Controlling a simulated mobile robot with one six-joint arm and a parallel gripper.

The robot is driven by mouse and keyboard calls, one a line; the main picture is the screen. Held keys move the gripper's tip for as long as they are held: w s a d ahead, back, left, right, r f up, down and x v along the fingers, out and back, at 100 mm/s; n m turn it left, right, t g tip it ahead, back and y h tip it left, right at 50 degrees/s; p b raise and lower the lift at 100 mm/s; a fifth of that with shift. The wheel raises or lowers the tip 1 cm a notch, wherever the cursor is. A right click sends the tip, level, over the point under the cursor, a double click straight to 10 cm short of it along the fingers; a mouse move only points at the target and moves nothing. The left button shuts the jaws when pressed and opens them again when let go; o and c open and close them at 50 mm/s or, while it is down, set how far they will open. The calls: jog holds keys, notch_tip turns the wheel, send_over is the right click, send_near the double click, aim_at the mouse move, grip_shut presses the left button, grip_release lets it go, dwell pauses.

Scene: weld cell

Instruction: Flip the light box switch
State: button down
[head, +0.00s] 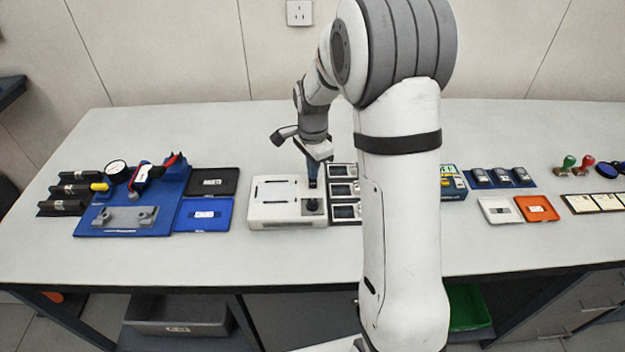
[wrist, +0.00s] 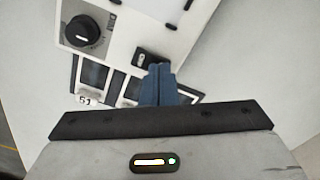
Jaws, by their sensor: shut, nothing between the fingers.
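The light box (head: 275,223) is a low white box on the table, left of the middle in the head view. In the wrist view its white top (wrist: 120,42) carries a round black knob (wrist: 82,33) and a small black rocker switch (wrist: 149,57). My gripper (head: 312,183) points down over the right side of the box. Its blue fingers (wrist: 159,70) are shut with nothing between them. Their tips appear right at the switch and hide part of it. I cannot tell whether they touch it.
Framed dark panels (head: 344,190) lie just right of the box. Left are a blue tray (head: 210,223), a black tray (head: 212,180) and a blue fixture board (head: 130,225). An orange tray (head: 538,208) lies further right. The table's front strip is clear.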

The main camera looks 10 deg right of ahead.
jog(key=shift+r+p, duration=2.05)
jog(key=shift+r, duration=1.35)
jog(key=s+r+n+t, duration=0.1)
jog(key=s+r+n, duration=0.2)
jog(key=s, duration=0.5)
jog(key=s+r+n+t, duration=0.1)
jog(key=s+r+n, duration=0.3)
jog(key=s+n, duration=0.2)
jog(key=s+r+n+t, duration=0.1)
jog(key=s+r+n, duration=0.3)
jog(key=s, duration=0.7)
jog(key=shift+n, duration=0.6)
jog(key=c, duration=2.2)
grip_release()
jog(key=shift+d, duration=0.1)
